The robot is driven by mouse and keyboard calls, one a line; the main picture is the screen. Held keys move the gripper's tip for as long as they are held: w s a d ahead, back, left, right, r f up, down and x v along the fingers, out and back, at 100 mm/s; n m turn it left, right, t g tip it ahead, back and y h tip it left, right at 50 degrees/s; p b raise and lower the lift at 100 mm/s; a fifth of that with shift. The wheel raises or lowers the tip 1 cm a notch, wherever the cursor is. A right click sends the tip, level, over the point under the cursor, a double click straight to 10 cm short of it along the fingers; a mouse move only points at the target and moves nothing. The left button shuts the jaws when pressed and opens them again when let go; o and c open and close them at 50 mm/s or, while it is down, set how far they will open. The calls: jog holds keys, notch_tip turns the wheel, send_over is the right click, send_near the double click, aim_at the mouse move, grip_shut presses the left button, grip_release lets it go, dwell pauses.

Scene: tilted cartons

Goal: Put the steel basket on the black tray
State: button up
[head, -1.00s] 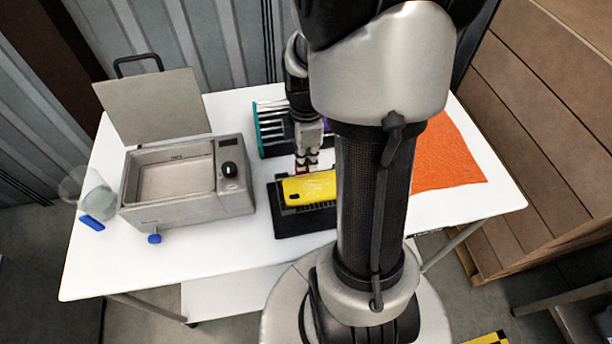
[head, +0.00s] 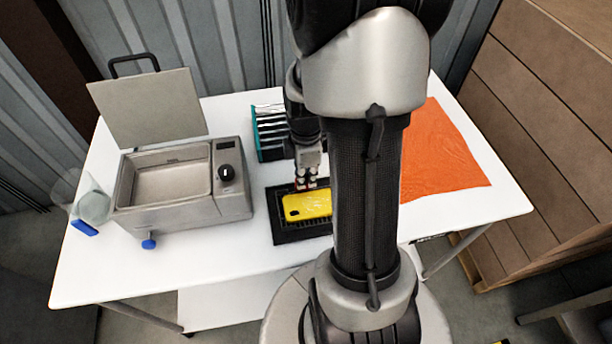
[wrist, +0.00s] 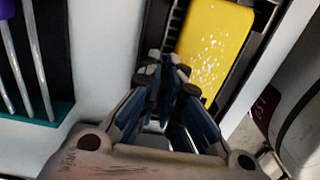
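The black tray (head: 287,234) lies flat on the white table in front of my arm. A dark slotted basket, which I take for the steel basket (head: 328,221), is low over or resting on it; contact underneath is hidden. A yellow phone case (head: 306,206) lies in the basket. My gripper (head: 306,184) is at the basket's far side. In the wrist view the fingers (wrist: 168,75) are close together at the basket's edge and look shut on it, though the grip is partly hidden. The slotted basket wall (wrist: 176,25) shows beside the yellow case (wrist: 215,45).
A steel bath (head: 180,205) with its lid raised stands at the left, beside a clear vessel (head: 94,207). A teal rack (head: 268,140) stands behind the tray. An orange cloth (head: 445,155) lies at the right. The table's front left is clear.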

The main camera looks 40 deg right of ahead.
jog(key=o, duration=0.4)
jog(key=shift+r, duration=0.1)
notch_tip(320, 180, up, 12)
jog(key=p, duration=0.5)
jog(key=shift+s+a+r+m+t, duration=0.8)
jog(key=shift+s+a+r+m, duration=0.65)
jog(key=shift+a+r+m, duration=1.2)
jog(key=shift+s+a+r+m+t, duration=0.8)
jog(key=shift+s+a+r+m, duration=0.85)
jog(key=shift+a, duration=1.95)
jog(key=shift+s+a+r+m+t, duration=0.8)
jog(key=shift+s+a+r+m, duration=0.6)
jog(key=shift+a+r, duration=1.45)
jog(key=shift+w+a+f, duration=0.15)
jog(key=shift+a+f, duration=0.15)
